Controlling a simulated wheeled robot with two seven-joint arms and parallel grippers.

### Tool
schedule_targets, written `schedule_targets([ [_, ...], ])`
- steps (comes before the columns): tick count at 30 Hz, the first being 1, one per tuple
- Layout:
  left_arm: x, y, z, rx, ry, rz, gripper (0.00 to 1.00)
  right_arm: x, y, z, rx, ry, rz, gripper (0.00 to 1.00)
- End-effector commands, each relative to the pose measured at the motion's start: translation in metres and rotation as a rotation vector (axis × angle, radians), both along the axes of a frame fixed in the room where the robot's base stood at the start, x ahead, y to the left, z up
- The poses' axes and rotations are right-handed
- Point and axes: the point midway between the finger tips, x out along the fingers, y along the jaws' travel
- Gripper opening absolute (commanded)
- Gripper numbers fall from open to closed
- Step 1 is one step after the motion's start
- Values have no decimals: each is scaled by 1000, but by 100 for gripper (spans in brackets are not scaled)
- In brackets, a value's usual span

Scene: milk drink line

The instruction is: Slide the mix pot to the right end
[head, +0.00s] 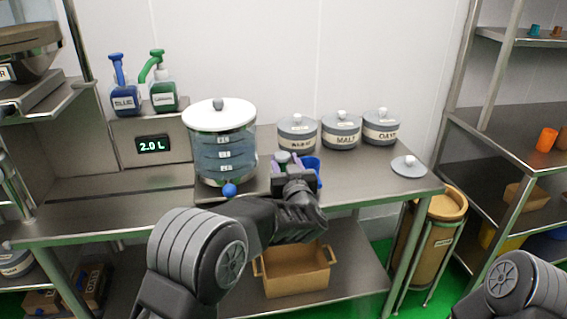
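The clear mix pot (224,150) stands upright on the steel counter, left of centre. It has a white lid with a grey knob, level labels on its side and a blue ball (229,190) at its lower front. My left gripper (287,168) is over the counter just right of the pot, apparently low. My own wrist hides most of its fingers, so whether they are open or shut is unclear. A blue object (312,170) shows partly behind it. My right arm shows at the lower right, with its gripper out of view.
Several grey labelled canisters (341,132) stand along the back of the counter (360,183). A loose grey lid (408,167) lies near the right end. Blue (123,92) and green (162,88) pump bottles stand on the raised 2.0 L unit (152,144). The front right of the counter is clear.

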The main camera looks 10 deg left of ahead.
Motion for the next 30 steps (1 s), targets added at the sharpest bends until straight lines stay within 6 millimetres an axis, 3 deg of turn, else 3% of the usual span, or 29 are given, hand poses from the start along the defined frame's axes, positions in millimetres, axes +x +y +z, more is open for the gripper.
schedule_targets([
  [11, -4, 0, -1, 0, 2, 3, 45, 0, 0, -1, 0, 0, 0, 36],
  [24, -64, -22, -1, -1, 1, 0, 45, 0, 0, -8, 0, 0, 0, 36],
  [30, -74, -25, -1, 0, 1, 1, 45, 0, 0, -8, 0, 0, 1, 36],
])
